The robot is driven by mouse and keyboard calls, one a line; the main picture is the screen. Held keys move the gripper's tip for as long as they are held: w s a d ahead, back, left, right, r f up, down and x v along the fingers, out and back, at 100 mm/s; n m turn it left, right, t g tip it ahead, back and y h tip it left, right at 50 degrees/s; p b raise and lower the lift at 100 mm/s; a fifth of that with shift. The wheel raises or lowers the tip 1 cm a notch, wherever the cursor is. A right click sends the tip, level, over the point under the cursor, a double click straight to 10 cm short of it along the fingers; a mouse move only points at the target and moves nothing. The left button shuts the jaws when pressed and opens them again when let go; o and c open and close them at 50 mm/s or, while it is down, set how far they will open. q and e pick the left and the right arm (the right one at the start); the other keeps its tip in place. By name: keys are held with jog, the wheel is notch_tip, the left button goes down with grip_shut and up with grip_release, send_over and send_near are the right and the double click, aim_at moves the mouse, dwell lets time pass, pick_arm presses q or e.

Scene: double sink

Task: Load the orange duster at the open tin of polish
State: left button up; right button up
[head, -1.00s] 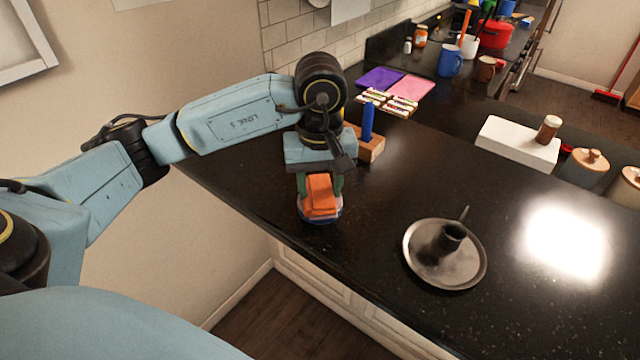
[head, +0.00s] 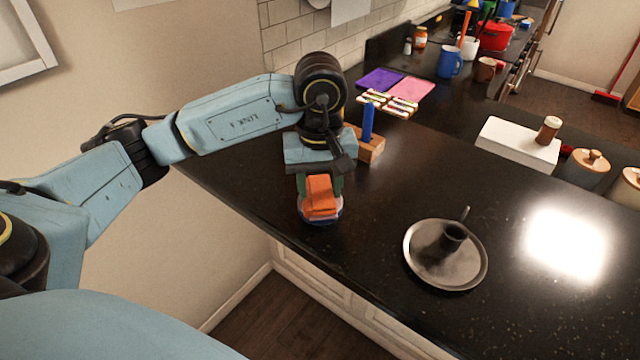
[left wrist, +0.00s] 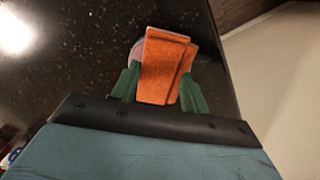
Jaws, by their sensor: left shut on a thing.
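My left gripper (head: 320,186) points down near the counter's front left edge. It is shut on the orange duster (head: 321,198), a folded cloth, which also shows between the green fingers in the left wrist view (left wrist: 160,70). The duster is over the round tin of polish (head: 322,218), of which only a rim with blue and pale colours shows beneath. The duster hides the tin's top, so I cannot tell whether it touches the polish. My right gripper is not in view.
Behind the gripper are a wooden block (head: 372,150) with a blue post (head: 368,124) and purple (head: 380,78) and pink (head: 411,88) cloths. A white box (head: 515,146) stands farther right.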

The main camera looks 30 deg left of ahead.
aim_at(320, 192)
pick_arm(q)
jog(key=shift+s+f, duration=0.1)
jog(key=shift+r+p, duration=1.7)
jog(key=shift+r, duration=1.9)
